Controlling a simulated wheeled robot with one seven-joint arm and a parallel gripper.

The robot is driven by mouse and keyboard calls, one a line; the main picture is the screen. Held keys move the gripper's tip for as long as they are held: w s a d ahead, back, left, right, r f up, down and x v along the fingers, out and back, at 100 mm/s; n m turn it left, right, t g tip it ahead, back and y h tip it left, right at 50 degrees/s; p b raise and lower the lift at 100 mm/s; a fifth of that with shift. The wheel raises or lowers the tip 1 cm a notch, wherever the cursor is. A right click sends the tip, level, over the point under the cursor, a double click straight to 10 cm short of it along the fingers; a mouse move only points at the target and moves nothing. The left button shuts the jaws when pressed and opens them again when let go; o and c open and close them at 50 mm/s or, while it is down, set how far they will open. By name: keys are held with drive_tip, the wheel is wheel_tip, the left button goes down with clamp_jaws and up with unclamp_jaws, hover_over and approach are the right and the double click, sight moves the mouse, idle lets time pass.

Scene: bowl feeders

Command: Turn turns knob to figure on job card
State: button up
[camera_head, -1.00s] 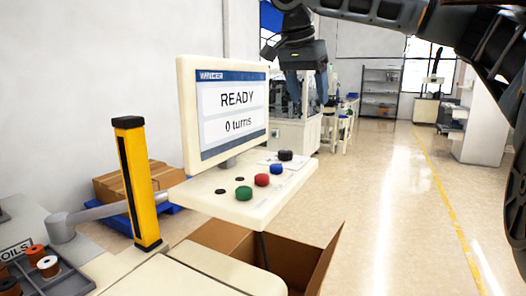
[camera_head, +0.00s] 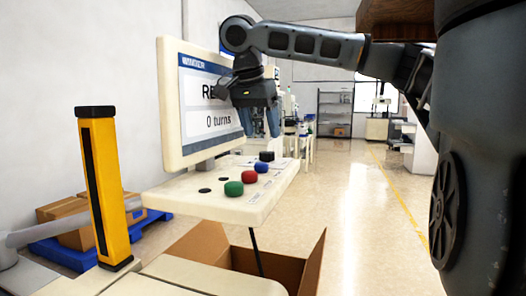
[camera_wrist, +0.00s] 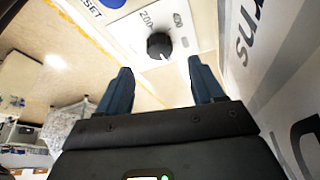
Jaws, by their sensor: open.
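The black turns knob (camera_head: 266,156) stands at the far right end of the cream control panel (camera_head: 215,205). In the wrist view the knob (camera_wrist: 159,46) sits on a pale plate with printed figures, including 200, and shows a white pointer mark. My gripper (camera_head: 262,128) is open and empty, above the panel near the knob and in front of the screen. In the wrist view the knob shows beyond the gap between my fingertips (camera_wrist: 160,68), apart from them. The winder screen (camera_head: 205,105) reads 0 turns; its upper word is partly hidden by my gripper. I cannot make out a job card.
Green (camera_head: 233,188), red (camera_head: 249,177) and blue (camera_head: 261,167) buttons line the panel near the knob. A yellow post (camera_head: 101,185) stands at the left front. An open cardboard box (camera_head: 230,258) lies under the panel. The floor to the right is clear.

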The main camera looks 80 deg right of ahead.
sight(267, 152)
drive_tip(key=shift+x, duration=3.1)
drive_tip(key=shift+a, duration=0.1)
drive_tip(key=shift+s, duration=0.1)
drive_tip(key=c, duration=1.1)
